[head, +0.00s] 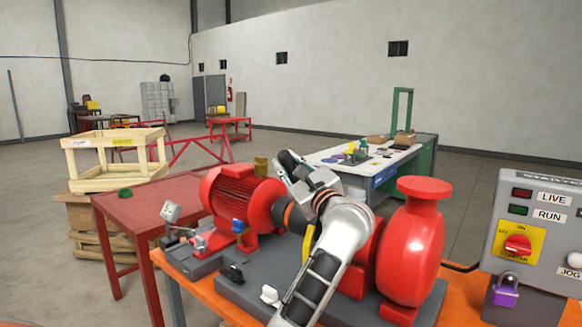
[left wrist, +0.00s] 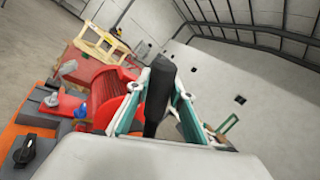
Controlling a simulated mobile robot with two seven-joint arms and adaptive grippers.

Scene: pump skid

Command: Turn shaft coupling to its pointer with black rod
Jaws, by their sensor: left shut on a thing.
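My left gripper (head: 289,178) is raised above the middle of the pump skid, between the red motor (head: 238,198) and the red pump (head: 412,245). In the left wrist view its teal-padded fingers (left wrist: 157,88) are shut on the black rod (left wrist: 158,100), which stands up between them. The shaft coupling (head: 290,216) seems to be the dark part with an orange band beside the motor. My arm and gripper hide much of it. I cannot make out its pointer, or whether the rod touches the coupling. My right gripper is in neither view.
A starter box (head: 540,235) with a red switch and purple padlock (head: 506,291) stands at the right. A red table (head: 125,215) and wooden crate (head: 115,160) are at the left. A white-topped bench (head: 335,157) is behind the skid. Small valves and knobs (head: 233,273) line the skid's front.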

